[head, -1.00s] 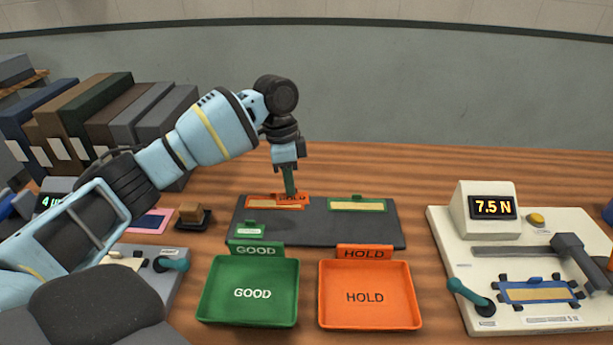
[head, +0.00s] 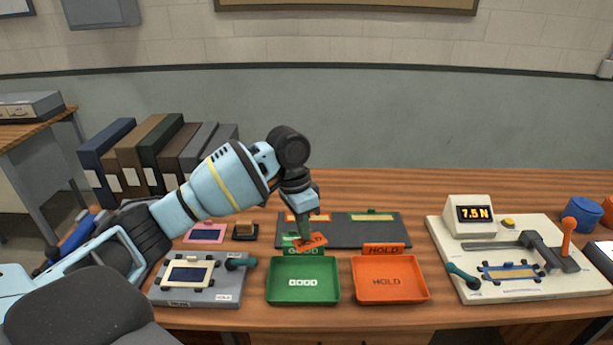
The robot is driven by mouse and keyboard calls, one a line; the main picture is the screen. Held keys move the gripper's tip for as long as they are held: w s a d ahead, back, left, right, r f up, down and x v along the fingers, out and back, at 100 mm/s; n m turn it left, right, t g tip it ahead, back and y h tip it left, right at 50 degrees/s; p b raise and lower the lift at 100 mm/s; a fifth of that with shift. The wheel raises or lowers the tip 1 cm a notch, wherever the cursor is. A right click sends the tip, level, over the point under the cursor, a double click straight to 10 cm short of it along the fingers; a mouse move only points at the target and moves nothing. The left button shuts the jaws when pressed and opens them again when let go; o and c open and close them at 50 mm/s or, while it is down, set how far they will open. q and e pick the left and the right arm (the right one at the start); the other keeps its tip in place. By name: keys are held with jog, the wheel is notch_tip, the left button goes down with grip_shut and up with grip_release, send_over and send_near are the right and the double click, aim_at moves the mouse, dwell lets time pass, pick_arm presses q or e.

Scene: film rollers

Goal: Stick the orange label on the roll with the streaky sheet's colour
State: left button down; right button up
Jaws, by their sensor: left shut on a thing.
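My left gripper (head: 304,237) is shut on the orange label (head: 313,242), which carries dark lettering. It holds the label, tilted, in front of the dark mat and over the green sign of the GOOD tray. A blue roll (head: 581,215) stands at the right of the bench. An orange roll-like thing (head: 608,210) beside it is cut off by the picture edge. A blue-framed sheet (head: 512,272) lies on the right device, and a dark sheet (head: 189,274) lies on the left device. I cannot tell which sheet is streaky. My right gripper is out of view.
The green GOOD tray (head: 304,299) and orange HOLD tray (head: 390,297) stand at the front. Behind them is the dark mat (head: 345,234), bearing orange-edged and green-edged strips. A 7.5 N display (head: 475,214) and orange lever (head: 568,235) rise at right. Binders (head: 160,150) stand at back left.

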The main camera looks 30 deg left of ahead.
pick_arm(q)
jog(key=s+d+f+n, duration=0.3)
jog(key=s+d+f, duration=0.1)
jog(key=s+f, duration=0.3)
jog(key=s+d+f+n+t, duration=0.1)
jog(key=s+d+f+n, duration=0.2)
jog(key=s+f, duration=0.5)
jog(key=shift+s+d+f+n, duration=0.2)
jog(key=shift+s+d+n, duration=0.1)
jog(key=shift+s+d, duration=0.65)
jog(key=shift+a, duration=0.1)
